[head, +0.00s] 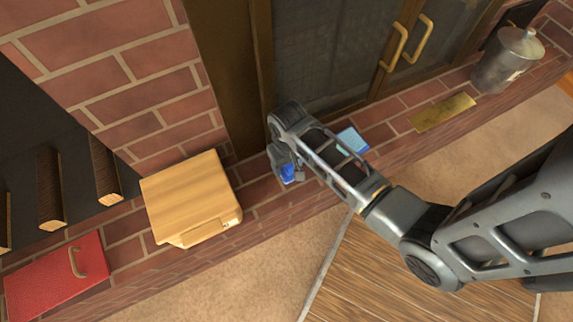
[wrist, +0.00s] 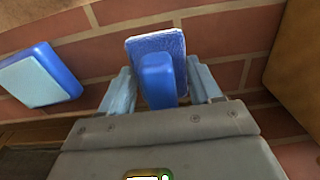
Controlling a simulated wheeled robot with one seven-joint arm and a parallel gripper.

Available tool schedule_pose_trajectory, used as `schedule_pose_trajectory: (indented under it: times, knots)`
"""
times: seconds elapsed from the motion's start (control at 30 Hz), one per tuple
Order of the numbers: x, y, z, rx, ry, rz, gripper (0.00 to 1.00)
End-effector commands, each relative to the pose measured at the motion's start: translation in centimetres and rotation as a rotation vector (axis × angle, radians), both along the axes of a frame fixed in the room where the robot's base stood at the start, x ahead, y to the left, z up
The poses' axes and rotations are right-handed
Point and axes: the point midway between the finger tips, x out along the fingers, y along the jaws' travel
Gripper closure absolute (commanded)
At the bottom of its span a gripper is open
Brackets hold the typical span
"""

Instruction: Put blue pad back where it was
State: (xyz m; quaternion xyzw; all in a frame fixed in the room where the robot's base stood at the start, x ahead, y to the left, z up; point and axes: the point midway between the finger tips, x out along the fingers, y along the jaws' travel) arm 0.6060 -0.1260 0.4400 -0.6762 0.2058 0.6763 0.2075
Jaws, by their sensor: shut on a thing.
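My gripper (wrist: 163,75) is shut on a blue pad (wrist: 155,42), a flat piece with a thick raised blue grip between the two fingers. In the head view the pad (head: 288,173) is a small blue patch at the end of my arm, largely hidden by my gripper (head: 284,166). It is over the brick ledge, between the wooden box and a second pad. I cannot tell whether it touches the bricks. The second pad, blue with a light blue face (head: 352,140), lies on the ledge to the right; it shows at the left in the wrist view (wrist: 38,75).
A wooden box (head: 190,197) stands on the brick ledge (head: 257,192) to the left, with a red panel (head: 55,280) beyond it. Glass doors with brass handles (head: 393,46) are behind. A brass plate (head: 443,112) and a metal canister (head: 508,60) are at the right.

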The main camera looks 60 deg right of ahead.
Motion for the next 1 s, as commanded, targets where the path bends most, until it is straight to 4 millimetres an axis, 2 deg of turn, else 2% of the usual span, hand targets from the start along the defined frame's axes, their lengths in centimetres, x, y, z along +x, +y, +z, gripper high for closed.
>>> schedule_pose_trajectory:
  times: [0.17,0.4,0.77,0.8,1.0]
  knots:
    - [0.2,0.4,-0.9,0.001,0.001,0.0,0.61]
    - [0.1,0.3,-4.1,0.0,0.001,0.0,0.61]
    - [0.1,0.3,-4.4,-0.001,0.001,0.0,0.61]
    - [0.1,0.3,-4.3,0.0,0.0,0.0,0.33]
    - [0.1,0.3,-4.3,-0.001,0.001,0.0,0.14]
